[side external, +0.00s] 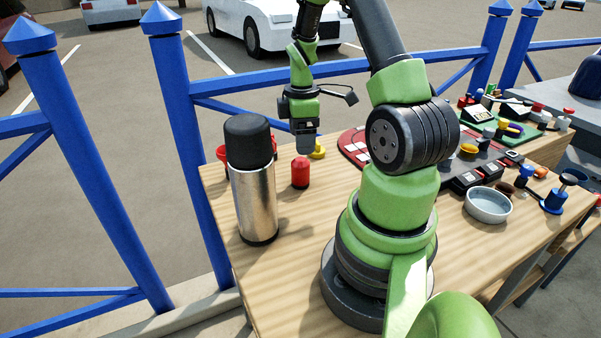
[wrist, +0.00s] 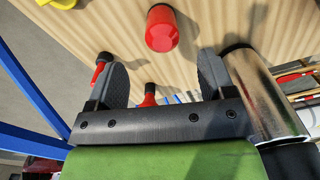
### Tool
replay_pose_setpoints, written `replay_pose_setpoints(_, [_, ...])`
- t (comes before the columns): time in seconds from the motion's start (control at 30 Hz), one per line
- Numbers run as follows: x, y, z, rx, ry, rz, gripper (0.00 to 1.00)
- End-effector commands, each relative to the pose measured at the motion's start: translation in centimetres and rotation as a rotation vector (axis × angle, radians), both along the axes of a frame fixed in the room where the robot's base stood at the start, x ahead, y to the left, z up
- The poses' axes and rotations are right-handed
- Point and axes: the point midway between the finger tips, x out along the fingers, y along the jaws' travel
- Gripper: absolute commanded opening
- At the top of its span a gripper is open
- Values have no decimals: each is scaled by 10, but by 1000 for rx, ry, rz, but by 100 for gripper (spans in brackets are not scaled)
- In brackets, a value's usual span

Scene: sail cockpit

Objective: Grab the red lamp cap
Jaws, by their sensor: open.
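The red lamp cap (side external: 300,174), a small red cylinder with a narrower top, stands upright on the wooden table in the side view. In the wrist view the cap (wrist: 161,30) lies beyond the fingertips, roughly centred between them. My gripper (side external: 304,148) is above the cap, pointing down, in the side view. In the wrist view the gripper (wrist: 161,62) has its two dark fingers spread wide, with nothing held between them. I cannot tell the exact height gap to the cap.
A tall steel flask (side external: 255,200) with a black lid stands close left of the cap. A yellow piece (side external: 318,150) lies behind it. Red-ended items (wrist: 149,95) show near the fingers. A grey bowl (side external: 488,205) and small parts fill the right side. A blue fence (side external: 185,110) borders the table.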

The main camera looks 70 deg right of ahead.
Motion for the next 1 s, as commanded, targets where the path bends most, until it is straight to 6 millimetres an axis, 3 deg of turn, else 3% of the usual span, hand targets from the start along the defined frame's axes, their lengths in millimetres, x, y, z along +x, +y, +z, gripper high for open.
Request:
replay_pose_setpoints(0.13, [-1,1,-24,3,4,1,76])
replay_pose_setpoints(0.37, [0,1,-44,0,1,3,76])
replay_pose_setpoints(0.63, [1,4,-83,1,2,2,76])
replay_pose_setpoints(0.97, [1,4,-91,-2,-1,2,76])
replay_pose_setpoints(1.0, [1,4,-91,-2,-1,2,71])
